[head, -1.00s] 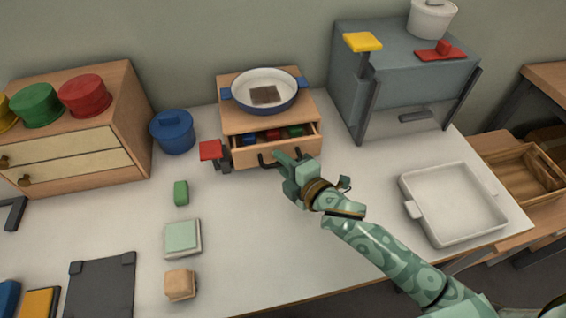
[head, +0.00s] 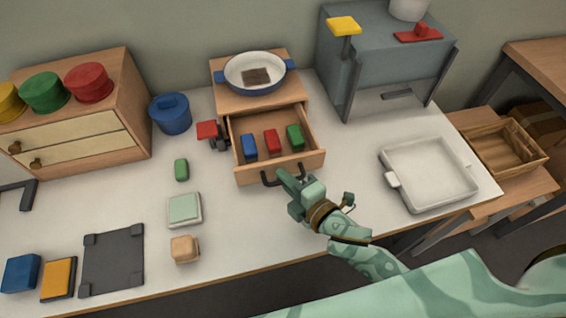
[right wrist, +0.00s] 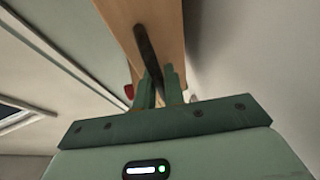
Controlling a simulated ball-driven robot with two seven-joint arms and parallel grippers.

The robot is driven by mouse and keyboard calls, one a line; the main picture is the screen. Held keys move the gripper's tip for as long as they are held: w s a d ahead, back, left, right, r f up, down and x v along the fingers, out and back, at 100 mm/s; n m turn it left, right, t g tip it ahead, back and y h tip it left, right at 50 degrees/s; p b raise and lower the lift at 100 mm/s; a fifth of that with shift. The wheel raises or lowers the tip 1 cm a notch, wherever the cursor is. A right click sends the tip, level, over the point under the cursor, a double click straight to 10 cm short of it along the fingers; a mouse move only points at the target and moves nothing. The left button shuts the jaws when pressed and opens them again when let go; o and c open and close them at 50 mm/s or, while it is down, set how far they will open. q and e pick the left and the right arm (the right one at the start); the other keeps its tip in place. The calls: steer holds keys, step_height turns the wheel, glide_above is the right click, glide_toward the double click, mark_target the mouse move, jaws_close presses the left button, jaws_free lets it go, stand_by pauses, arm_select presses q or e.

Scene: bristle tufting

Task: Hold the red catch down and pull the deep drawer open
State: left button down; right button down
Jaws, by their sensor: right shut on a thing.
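The deep drawer (head: 280,168) is a wooden drawer in a small cabinet (head: 228,101), pulled well out. A blue block, a red block and a green block lie in it. My right gripper (head: 287,177) is shut on its dark handle (head: 267,181). In the right wrist view the fingers (right wrist: 160,82) close around the handle bar (right wrist: 147,48) in front of the wooden drawer front (right wrist: 172,22). The red catch (head: 207,130) is at the cabinet's left side, on a dark support, with no gripper on it. My left gripper is out of view.
A blue-rimmed pan (head: 254,73) stands on the cabinet. A blue pot (head: 171,113) stands to its left, and a white tray (head: 430,200) lies at the right. A green block (head: 181,169) and a pale green square (head: 184,209) lie left of the drawer.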

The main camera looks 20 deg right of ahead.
steer(key=shift+w+f, duration=0.1)
steer(key=shift+w, duration=0.05)
steer(key=c, duration=1.8)
jaws_free()
